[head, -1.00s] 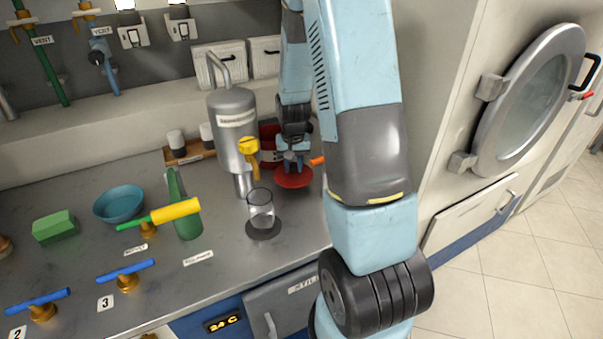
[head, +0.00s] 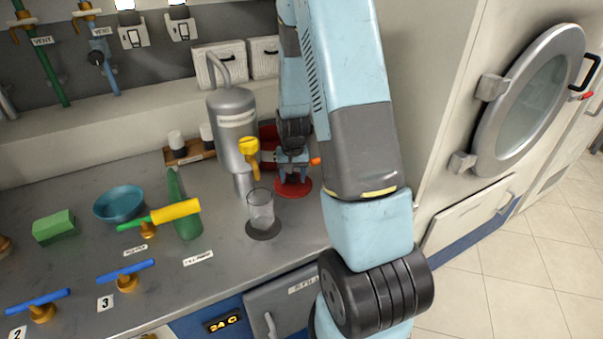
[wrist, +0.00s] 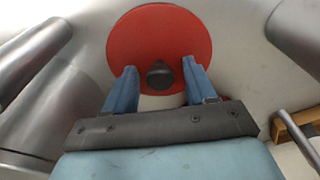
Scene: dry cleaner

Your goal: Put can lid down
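The red round can lid (head: 293,188) lies flat on the grey counter, right of the clear glass. In the wrist view the lid (wrist: 160,28) shows its dark knob (wrist: 159,76) facing up. My gripper (head: 291,176) is low over the lid, and it also shows in the wrist view (wrist: 160,70). Its two blue fingers stand on either side of the knob, with a visible gap on each side. A red can (head: 267,140) stands behind, partly hidden by my arm and the metal tank.
A metal tank (head: 235,125) with a yellow tap and a clear glass (head: 260,212) stand close left of the lid. A wooden rack (head: 190,151) is behind.

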